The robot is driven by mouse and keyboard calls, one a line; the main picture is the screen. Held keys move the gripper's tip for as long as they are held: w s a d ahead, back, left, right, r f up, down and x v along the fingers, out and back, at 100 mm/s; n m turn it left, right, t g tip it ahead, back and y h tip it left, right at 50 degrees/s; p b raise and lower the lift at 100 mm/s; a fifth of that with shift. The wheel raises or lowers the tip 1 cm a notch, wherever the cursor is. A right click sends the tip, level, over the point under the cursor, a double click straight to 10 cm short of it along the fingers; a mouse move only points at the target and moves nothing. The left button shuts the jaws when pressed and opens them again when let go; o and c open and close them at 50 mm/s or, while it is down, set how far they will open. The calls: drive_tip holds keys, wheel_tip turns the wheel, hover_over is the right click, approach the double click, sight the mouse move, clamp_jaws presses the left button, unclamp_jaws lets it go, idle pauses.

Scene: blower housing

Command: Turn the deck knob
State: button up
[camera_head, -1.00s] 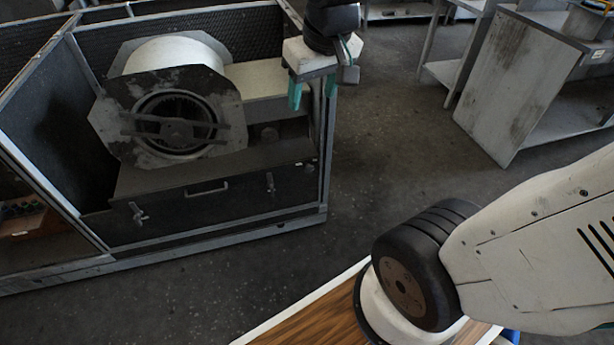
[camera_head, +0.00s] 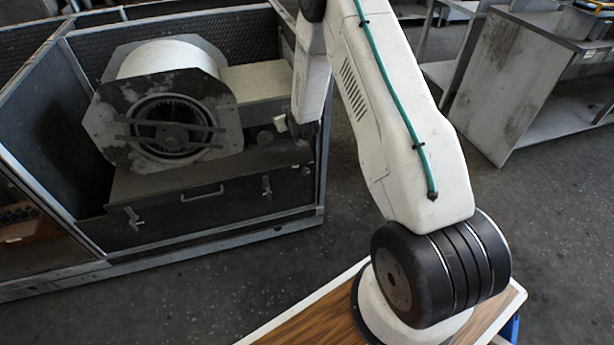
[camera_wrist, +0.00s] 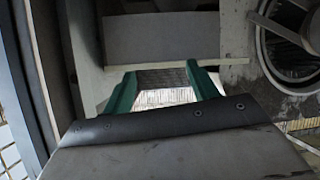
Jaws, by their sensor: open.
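The deck knob (camera_head: 264,137) is a small dark round shape on the deck, right of the blower, in the head view. I cannot make it out in the wrist view. My gripper shows in the wrist view (camera_wrist: 163,88) with two green fingers apart and nothing between them. In the head view my arm reaches into the right side of the housing, and the wrist end is just right of the knob. The fingers are hidden there, and I cannot tell whether they touch anything.
The blower (camera_head: 165,105) stands left of the knob, and its round opening also shows in the wrist view (camera_wrist: 285,50). A pale box (camera_head: 252,82) lies behind the knob. The front panel (camera_head: 215,200) has a handle and latches. A grey cabinet (camera_head: 500,85) stands at right, with clear floor between.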

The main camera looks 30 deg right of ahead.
drive_tip(key=s+d+f+t, duration=0.1)
drive_tip(key=s+f, duration=0.1)
drive_tip(key=f, duration=0.5)
drive_tip(key=s+d+f+t, duration=0.1)
drive_tip(key=d+f, duration=0.1)
drive_tip(key=f, duration=0.5)
drive_tip(key=t+h, duration=0.2)
drive_tip(key=t, duration=0.1)
approach(306, 173)
drive_tip(key=shift+m, duration=0.3)
drive_tip(key=x, duration=0.8)
drive_tip(key=shift+w+r, duration=0.15)
drive_tip(key=c, duration=1)
